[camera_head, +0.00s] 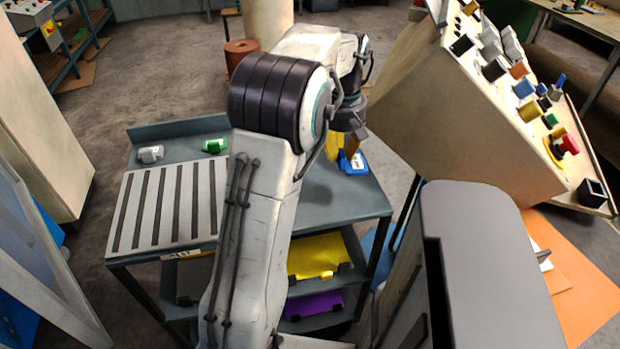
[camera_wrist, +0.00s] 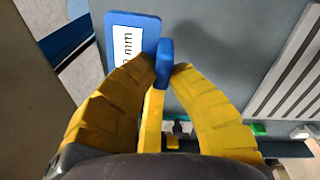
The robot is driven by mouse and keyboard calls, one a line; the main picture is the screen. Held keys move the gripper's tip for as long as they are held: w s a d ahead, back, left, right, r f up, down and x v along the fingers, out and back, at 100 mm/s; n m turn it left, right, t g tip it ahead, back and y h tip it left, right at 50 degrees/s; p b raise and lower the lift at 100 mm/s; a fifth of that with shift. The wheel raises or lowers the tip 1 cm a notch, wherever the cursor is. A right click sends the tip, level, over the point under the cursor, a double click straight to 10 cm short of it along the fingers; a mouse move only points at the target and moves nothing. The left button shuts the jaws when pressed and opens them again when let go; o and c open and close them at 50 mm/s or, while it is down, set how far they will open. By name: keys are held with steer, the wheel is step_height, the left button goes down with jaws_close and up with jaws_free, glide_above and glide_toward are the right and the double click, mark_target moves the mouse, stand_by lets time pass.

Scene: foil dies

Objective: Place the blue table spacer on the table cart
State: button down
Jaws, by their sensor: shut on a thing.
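The blue table spacer (camera_head: 353,164) is at the back right of the table cart's grey top (camera_head: 335,208). In the wrist view, the spacer (camera_wrist: 150,22) is a flat blue plate with a white label ending in "mm" and a raised blue grip tab. My gripper (camera_head: 349,150) has yellow fingers and points down at it. In the wrist view, my gripper (camera_wrist: 165,70) is shut on the tab, with a fingertip on each side. The plate lies over the cart top (camera_wrist: 225,35); I cannot tell whether it touches it. My arm hides part of the cart.
A slotted light plate (camera_head: 168,205) covers the cart's left side. Grey (camera_head: 150,154) and green (camera_head: 215,146) pieces sit behind it. Yellow (camera_head: 318,254) and purple (camera_head: 314,305) pieces lie on lower shelves. A tilted control console (camera_head: 455,120) stands close on the right.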

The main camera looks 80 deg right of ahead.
steer(key=shift+n, duration=0.3)
steer(key=w+f, duration=0.2)
steer(key=w, duration=0.2)
steer(key=w+f+p, duration=0.1)
steer(key=w+f, duration=0.1)
steer(key=w, duration=0.1)
steer(key=w+d+f, duration=0.1)
steer(key=w+f, duration=0.1)
steer(key=w, duration=0.2)
steer(key=shift+w+f, duration=0.3)
steer(key=shift+f, duration=0.1)
steer(key=shift+f+p, duration=1.25)
steer(key=shift+f, duration=0.85)
steer(key=shift+f, duration=0.15)
steer(key=c, duration=1.3)
jaws_free()
steer(key=shift+r, duration=0.2)
